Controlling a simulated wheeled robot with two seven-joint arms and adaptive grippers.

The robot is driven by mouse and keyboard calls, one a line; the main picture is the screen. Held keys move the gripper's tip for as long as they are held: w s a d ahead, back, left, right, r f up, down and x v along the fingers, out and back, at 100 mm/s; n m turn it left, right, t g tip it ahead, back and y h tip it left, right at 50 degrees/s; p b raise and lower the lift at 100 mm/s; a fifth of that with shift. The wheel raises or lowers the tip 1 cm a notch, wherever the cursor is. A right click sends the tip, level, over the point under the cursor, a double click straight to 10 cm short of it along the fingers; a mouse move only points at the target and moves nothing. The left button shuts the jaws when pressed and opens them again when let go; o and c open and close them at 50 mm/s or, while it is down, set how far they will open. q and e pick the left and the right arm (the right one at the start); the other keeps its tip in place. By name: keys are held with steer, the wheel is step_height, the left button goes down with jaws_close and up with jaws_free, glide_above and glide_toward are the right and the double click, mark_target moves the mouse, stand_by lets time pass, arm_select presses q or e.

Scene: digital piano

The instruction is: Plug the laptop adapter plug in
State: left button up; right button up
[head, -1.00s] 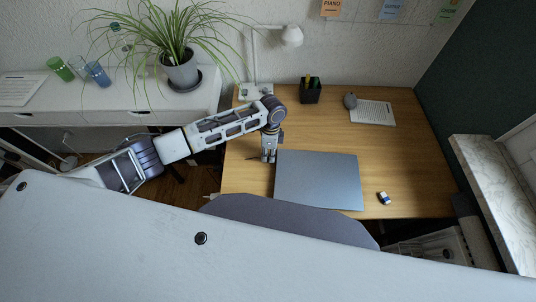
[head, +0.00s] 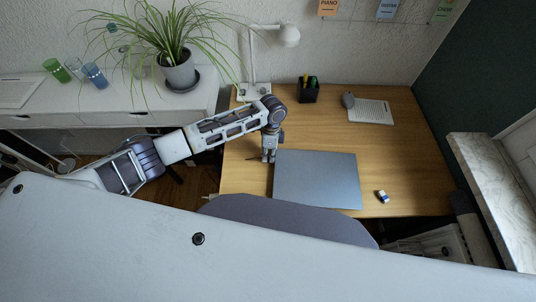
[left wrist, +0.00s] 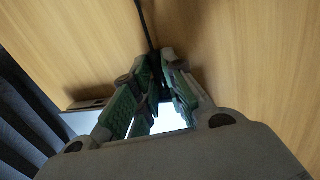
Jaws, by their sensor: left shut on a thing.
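The closed grey laptop (head: 316,180) lies on the wooden desk. My left gripper (head: 269,158) points down at the laptop's left edge. In the left wrist view its fingers (left wrist: 155,88) are closed together around a dark, slim thing, which looks like the adapter plug with a black cable (left wrist: 145,25) running away from it. The plug itself is mostly hidden between the fingers. A strip of the laptop (left wrist: 80,122) shows just beyond the fingers. Whether the plug touches the laptop's side cannot be told. My right gripper is not in view.
A small blue-white object (head: 382,196) lies right of the laptop. A grey chair back (head: 285,218) is in front.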

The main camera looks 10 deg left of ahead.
arm_select(q)
steer(key=shift+d, duration=0.15)
stand_by(0.5)
steer(key=shift+p, duration=0.45)
steer(key=shift+r+p, duration=0.1)
steer(key=shift+p, duration=0.35)
stand_by(0.6)
stand_by(0.7)
steer(key=shift+d, duration=0.1)
stand_by(0.4)
steer(key=shift+p, duration=0.35)
stand_by(0.5)
